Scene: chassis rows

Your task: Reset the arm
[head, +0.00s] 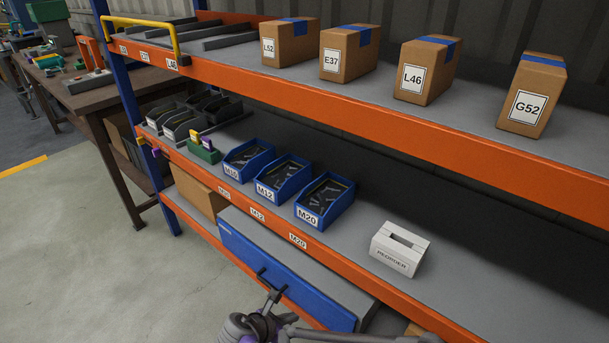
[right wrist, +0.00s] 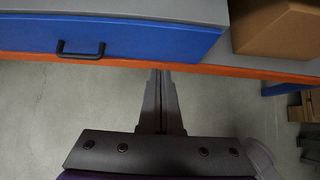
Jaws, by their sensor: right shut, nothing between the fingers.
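My right gripper (head: 272,296) is at the bottom of the head view, in front of the shelf near the blue drawer's handle. Its arm comes in from the lower right. In the right wrist view its two fingers (right wrist: 160,74) are together with nothing between them. The tips point toward the orange shelf edge, to the right of the drawer handle. Whether they touch the edge cannot be told. My left gripper is in neither view.
A blue drawer (head: 300,289) sits below the middle shelf. Blue bins (head: 322,219) and a white REORDER box (head: 414,238) stand on that shelf. Labelled cartons (head: 428,71) stand above. A workbench (head: 92,95) is at left. The floor (head: 90,260) in front is clear.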

